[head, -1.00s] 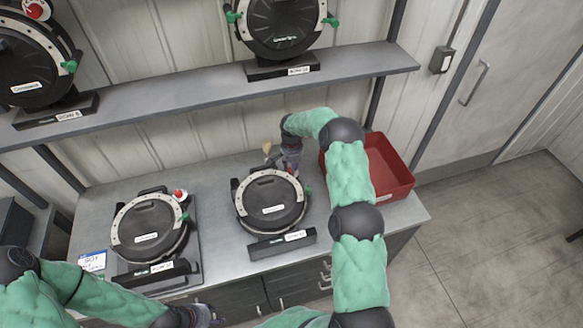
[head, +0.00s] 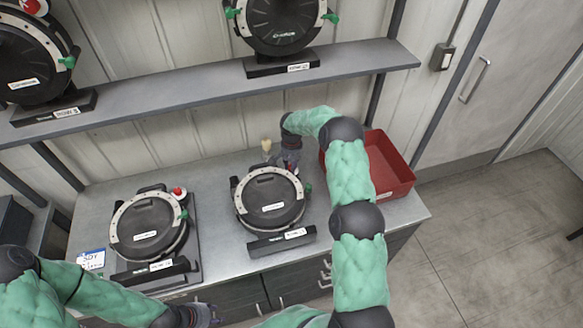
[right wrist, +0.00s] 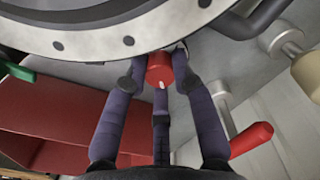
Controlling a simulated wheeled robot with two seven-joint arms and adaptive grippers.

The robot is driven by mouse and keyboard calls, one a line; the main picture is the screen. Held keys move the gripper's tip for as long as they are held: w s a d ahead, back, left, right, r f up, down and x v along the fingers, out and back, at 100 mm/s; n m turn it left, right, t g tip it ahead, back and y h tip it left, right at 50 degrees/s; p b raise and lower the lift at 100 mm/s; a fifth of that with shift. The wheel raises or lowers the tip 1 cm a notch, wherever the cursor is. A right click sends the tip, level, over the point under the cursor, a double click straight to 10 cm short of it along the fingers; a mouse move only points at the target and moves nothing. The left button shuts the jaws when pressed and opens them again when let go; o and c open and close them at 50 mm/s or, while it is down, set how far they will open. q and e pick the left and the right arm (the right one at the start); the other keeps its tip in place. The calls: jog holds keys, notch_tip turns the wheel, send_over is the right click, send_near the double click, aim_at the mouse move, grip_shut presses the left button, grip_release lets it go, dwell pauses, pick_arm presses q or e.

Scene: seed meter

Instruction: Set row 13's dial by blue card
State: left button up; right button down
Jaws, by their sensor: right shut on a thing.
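A round black seed meter (head: 268,207) with a pale bolted rim lies on the bench in the middle of the head view; the label on its base is too small to read. My right gripper (head: 287,163) is at its far edge. In the right wrist view its fingers (right wrist: 160,78) are shut on a small red knob (right wrist: 158,66) with a white mark, below the meter's rim (right wrist: 130,30). A blue-and-white card (head: 91,260) lies at the bench's left; its writing is blurred. My left gripper (head: 200,316) is low by the bench front, its fingers unclear.
Another seed meter (head: 147,228) with a red knob lies left on the bench. A red bin (head: 390,172) stands right of my right arm. More meters (head: 279,22) stand on the shelf (head: 200,95) above. The right wrist view shows a red-handled lever (right wrist: 250,138) and a beige knob (right wrist: 308,75) close by.

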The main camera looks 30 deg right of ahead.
jog(key=n+b, duration=0.3)
jog(key=shift+n, duration=0.4)
jog(key=shift+n+b, duration=1.1)
jog(key=shift+n, duration=0.9)
jog(key=shift+r, duration=0.1)
jog(key=c, duration=1.3)
grip_release()
jog(key=shift+r, duration=3.75)
